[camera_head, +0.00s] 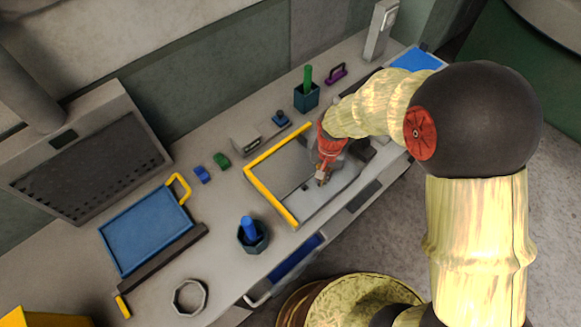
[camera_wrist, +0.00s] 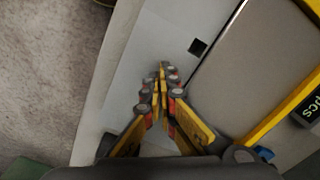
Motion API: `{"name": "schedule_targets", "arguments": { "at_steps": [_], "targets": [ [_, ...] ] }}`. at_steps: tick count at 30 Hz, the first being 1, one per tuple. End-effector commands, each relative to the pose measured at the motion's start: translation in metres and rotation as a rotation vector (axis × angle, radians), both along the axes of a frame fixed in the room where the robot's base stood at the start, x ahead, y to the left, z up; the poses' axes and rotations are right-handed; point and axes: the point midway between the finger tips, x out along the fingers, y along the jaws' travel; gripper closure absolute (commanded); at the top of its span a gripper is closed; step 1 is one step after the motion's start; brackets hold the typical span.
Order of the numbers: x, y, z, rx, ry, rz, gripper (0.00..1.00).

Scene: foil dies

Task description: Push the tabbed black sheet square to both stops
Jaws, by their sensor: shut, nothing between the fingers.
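A flat grey panel (camera_head: 282,168), which looks like the sheet, lies inside the corner of two yellow stop bars (camera_head: 270,192). In the wrist view the panel (camera_wrist: 248,65) has a dark straight edge, and a small black square (camera_wrist: 198,46), perhaps its tab, sits beside that edge on the pale bed (camera_wrist: 160,45). One yellow bar (camera_wrist: 285,108) runs along the panel's right side there. My gripper (camera_head: 321,180) is shut and empty over the pale bed, outside the dark edge. Its fingertips (camera_wrist: 164,70) are apart from the black square. I cannot tell their height.
A blue tray (camera_head: 148,232), a pot with a blue tool (camera_head: 254,238) and small blue and green blocks (camera_head: 221,161) stand left of the bars. A pot with a green tool (camera_head: 306,97) stands behind. The bench's front edge is close to my gripper.

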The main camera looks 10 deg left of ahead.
Motion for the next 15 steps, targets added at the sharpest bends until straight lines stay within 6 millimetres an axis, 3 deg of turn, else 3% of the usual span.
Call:
{"name": "schedule_targets", "arguments": {
  "at_steps": [15],
  "targets": [
    [0.0,0.0,-0.0069,0.0,0.0,0.0,1.0]
  ]
}}
